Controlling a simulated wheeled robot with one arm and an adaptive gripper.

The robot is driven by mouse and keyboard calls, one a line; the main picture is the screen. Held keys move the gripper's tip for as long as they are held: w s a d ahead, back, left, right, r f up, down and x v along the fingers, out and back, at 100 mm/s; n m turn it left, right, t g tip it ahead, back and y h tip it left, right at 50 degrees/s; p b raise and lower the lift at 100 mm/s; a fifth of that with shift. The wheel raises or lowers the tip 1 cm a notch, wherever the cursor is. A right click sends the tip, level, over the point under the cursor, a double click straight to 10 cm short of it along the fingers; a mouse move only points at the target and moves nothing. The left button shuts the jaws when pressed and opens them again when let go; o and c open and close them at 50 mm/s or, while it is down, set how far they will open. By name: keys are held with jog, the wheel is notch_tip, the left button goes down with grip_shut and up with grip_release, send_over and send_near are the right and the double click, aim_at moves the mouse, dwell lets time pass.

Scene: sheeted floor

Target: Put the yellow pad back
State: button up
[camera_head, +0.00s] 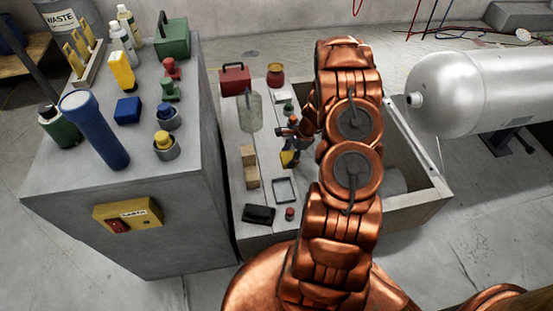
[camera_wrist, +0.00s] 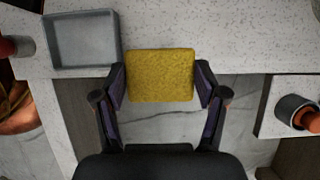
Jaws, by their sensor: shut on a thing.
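The yellow pad (camera_wrist: 160,75) is a flat, rough-textured block between the two fingertips of my gripper (camera_wrist: 161,84) in the wrist view. My gripper is shut on it, with a finger at its left and right sides. In the head view the pad (camera_head: 287,158) shows as a small yellow patch, partly hidden by my gripper (camera_head: 291,146). A shallow square grey tray (camera_wrist: 119,43) lies just left of the pad in the wrist view and looks empty. The tray (camera_head: 275,190) also shows in the head view, below the pad. The height of the pad above the surface is unclear.
Wooden blocks (camera_head: 250,166), a black wallet-like item (camera_head: 259,215) and a small red-topped item (camera_head: 290,213) lie near the tray. A grey bench (camera_head: 60,175) with a blue flashlight (camera_head: 96,131) stands left. A silver tank (camera_head: 485,88) is at right.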

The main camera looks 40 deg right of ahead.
send_over(277, 163)
jog(key=shift+a+f, duration=0.15)
jog(key=shift+f, duration=0.2)
notch_tip(277, 163, down, 3)
jog(key=shift+f+b, duration=0.15)
jog(key=shift+b, duration=0.5)
jog(key=o, duration=1.5)
jog(key=shift+c, duration=0.2)
